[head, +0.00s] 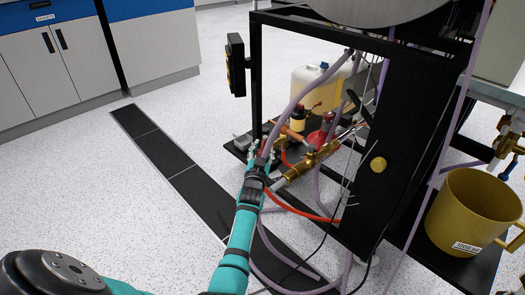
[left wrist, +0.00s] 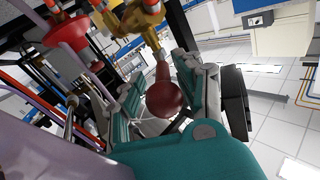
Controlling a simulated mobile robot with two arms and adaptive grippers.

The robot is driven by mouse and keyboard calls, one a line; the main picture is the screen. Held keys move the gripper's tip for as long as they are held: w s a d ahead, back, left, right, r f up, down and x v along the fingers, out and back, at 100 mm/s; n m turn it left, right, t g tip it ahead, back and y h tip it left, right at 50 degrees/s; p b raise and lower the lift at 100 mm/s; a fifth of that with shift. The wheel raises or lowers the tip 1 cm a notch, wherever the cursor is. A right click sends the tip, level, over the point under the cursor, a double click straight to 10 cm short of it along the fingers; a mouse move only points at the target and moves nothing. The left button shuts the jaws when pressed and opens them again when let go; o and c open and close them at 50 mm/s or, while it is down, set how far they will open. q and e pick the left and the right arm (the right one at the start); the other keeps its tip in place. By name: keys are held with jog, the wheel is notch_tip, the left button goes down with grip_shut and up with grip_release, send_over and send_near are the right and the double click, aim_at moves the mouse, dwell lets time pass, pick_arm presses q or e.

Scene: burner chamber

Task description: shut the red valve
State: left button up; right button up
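The red valve's rounded dark red handle (left wrist: 165,98) shows in the left wrist view, on a stem below a brass valve body (left wrist: 128,22). My left gripper (left wrist: 163,92) has its two teal fingers apart, with the handle between them. Whether either finger touches the handle I cannot tell. In the head view my left gripper (head: 258,165) is at the left end of the brass pipework (head: 312,158), in the lower part of the black frame. The handle cannot be made out there. My right gripper is in neither view.
The black frame (head: 255,85) stands around the pipework, with purple and red hoses (head: 300,213) hanging close to my left arm. A whitish jug (head: 318,88) is behind. A yellow measuring cup (head: 470,215) stands at right. The floor at left is open.

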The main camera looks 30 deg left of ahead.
aim_at(262, 148)
pick_arm(q)
jog(key=shift+s+a, duration=0.1)
jog(key=shift+a, duration=0.05)
notch_tip(262, 148, up, 10)
jog(key=shift+f, duration=0.1)
dwell(0.5)
